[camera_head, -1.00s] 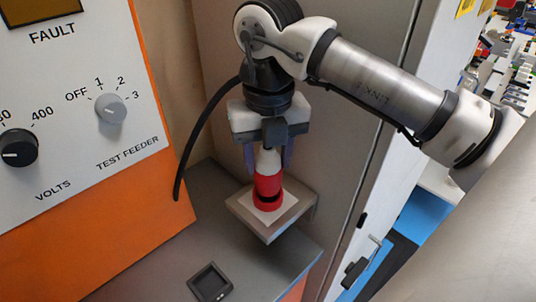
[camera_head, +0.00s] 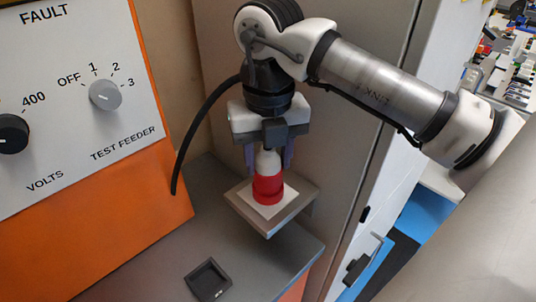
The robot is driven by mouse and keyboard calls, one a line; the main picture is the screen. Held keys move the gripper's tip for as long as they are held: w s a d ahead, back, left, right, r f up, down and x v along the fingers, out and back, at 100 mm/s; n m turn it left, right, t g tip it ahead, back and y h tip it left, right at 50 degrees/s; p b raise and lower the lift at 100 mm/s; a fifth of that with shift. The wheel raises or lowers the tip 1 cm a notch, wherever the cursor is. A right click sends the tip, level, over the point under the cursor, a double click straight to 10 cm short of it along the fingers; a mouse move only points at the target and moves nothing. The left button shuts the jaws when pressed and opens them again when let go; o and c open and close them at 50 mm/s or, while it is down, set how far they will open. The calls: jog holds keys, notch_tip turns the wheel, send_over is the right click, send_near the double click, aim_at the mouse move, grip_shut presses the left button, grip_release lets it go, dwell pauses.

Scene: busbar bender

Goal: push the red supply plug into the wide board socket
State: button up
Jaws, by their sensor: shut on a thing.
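The red supply plug (camera_head: 268,188) has a red body and a white upper part. It stands upright over a small square board (camera_head: 296,209) with a white top. My gripper (camera_head: 268,160) points down and its fingers are shut on the plug's white upper part. The plug's red body now meets the red ring of the socket on the board, with no dark gap showing between them. The socket is mostly hidden by the plug, so how deep the plug sits cannot be told.
An orange cabinet with a grey-white test feeder panel (camera_head: 75,100) and knobs stands at left. A black cable (camera_head: 188,130) curves beside my arm. A small black square holder (camera_head: 208,280) lies on the grey shelf (camera_head: 150,260). A door with a handle (camera_head: 362,262) is at right.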

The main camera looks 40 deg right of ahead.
jog(key=shift+f+b, duration=0.55)
jog(key=shift+f, duration=0.1)
jog(key=o, duration=1.2)
jog(key=shift+c, duration=0.2)
notch_tip(320, 180, up, 14)
jog(key=p, duration=0.9)
jog(key=shift+s, duration=0.15)
